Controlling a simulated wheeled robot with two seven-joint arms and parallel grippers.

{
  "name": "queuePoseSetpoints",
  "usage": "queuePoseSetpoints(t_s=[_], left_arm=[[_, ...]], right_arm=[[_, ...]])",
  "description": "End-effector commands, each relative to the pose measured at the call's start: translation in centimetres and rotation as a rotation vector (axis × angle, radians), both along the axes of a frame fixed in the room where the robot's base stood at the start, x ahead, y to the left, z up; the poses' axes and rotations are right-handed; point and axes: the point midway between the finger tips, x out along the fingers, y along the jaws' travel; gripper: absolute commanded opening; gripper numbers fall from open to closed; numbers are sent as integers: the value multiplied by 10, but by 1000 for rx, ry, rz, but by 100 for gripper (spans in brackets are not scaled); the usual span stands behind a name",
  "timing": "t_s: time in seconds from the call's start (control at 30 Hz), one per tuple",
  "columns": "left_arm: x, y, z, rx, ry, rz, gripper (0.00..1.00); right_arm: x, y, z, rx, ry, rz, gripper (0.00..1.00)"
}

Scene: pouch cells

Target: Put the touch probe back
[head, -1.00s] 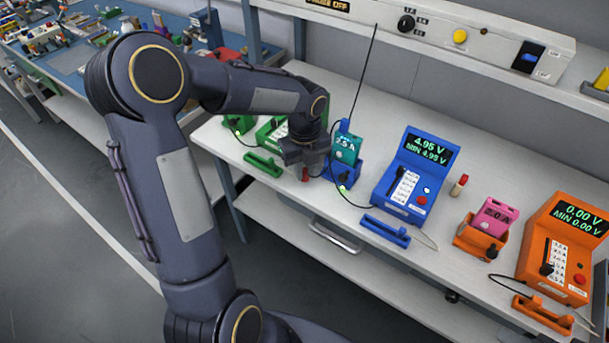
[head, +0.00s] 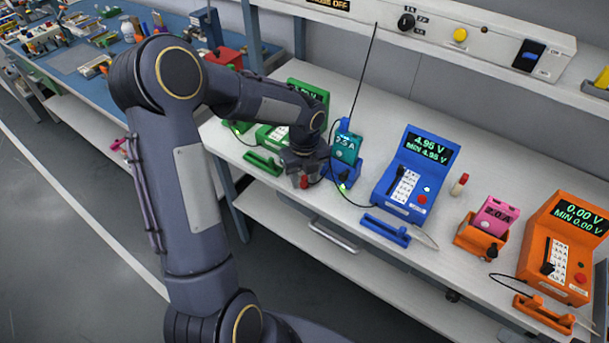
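My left gripper (head: 304,170) is above the bench's front part, between the green and blue stations. It is shut on a small item with a red end (head: 304,182), which I take to be the touch probe; the fingers hide most of it. A black cable runs from the blue meter (head: 407,180) past the blue cell holder (head: 345,173) towards the gripper. The blue cradle (head: 385,230) lies in front of the blue meter, with no cable visibly leading to it. My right gripper is out of view.
A teal cell (head: 347,148) stands in the blue holder, close right of the gripper. The green cradle (head: 262,163) lies to its left. A red-topped piece (head: 460,184), a pink cell (head: 494,214) and an orange meter (head: 563,245) stand further right.

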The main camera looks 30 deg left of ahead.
Motion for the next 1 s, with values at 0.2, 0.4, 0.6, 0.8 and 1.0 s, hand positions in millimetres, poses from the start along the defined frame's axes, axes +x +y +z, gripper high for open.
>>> queuePoseSetpoints(t_s=[0.2,0.4,0.6,0.8,1.0], left_arm=[[0,0,0,0,0,0,37],[1,0,16,1,-5,1,37],[2,1,58,1,-7,2,37],[1,0,98,1,-4,0,37],[0,0,120,1,-2,2,37]], right_arm=[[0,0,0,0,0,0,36],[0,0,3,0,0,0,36],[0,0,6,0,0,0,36],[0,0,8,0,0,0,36],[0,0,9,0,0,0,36]])
